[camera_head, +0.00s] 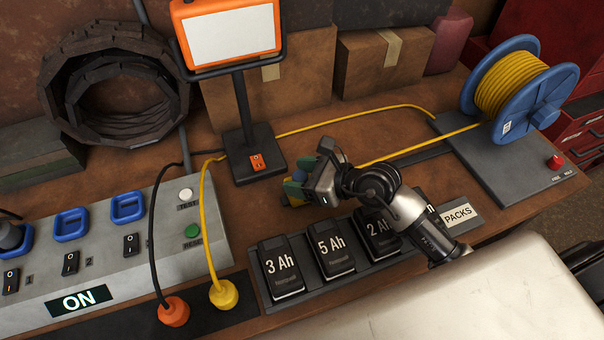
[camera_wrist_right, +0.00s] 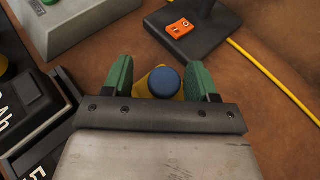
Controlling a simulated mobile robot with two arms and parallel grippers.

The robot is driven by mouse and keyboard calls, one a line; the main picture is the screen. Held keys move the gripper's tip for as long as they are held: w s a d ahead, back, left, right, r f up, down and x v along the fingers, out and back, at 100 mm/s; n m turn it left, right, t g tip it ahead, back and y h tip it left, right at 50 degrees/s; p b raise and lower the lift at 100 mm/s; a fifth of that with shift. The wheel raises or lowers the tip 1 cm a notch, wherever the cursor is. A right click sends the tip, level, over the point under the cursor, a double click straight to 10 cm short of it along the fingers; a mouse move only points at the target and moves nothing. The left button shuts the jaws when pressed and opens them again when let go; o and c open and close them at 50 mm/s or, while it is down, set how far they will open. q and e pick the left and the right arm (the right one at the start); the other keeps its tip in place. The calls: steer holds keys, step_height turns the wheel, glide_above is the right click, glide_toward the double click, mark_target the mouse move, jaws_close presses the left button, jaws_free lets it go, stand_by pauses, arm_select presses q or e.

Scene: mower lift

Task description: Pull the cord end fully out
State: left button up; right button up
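The cord reel (camera_head: 512,92) has blue flanges and yellow cord wound on it, and stands on a grey base at the right. One yellow cord (camera_head: 420,146) runs from it leftward to my right gripper (camera_head: 294,190). A yellow cord end (camera_head: 292,201) with a blue tip lies at the gripper. In the right wrist view the blue tip (camera_wrist_right: 164,82) sits between the two green fingers of the right gripper (camera_wrist_right: 161,80). The fingers stand apart on either side of it; whether they press on it is unclear. My left gripper is not in view.
Battery packs (camera_head: 331,248) stand in a row just in front of the gripper. The orange-framed screen's stand (camera_head: 252,152) is just behind it. A second yellow cord (camera_head: 360,115) runs behind. A grey switch panel (camera_head: 110,240) is at the left, cardboard boxes (camera_head: 384,62) at the back.

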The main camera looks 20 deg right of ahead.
steer(key=shift+d, duration=0.1)
steer(key=shift+s+d, duration=0.1)
steer(key=shift+d, duration=0.1)
steer(key=b+v, duration=0.2)
steer(key=v, duration=0.8)
steer(key=shift+s+r, duration=0.15)
steer(key=shift+r, duration=0.05)
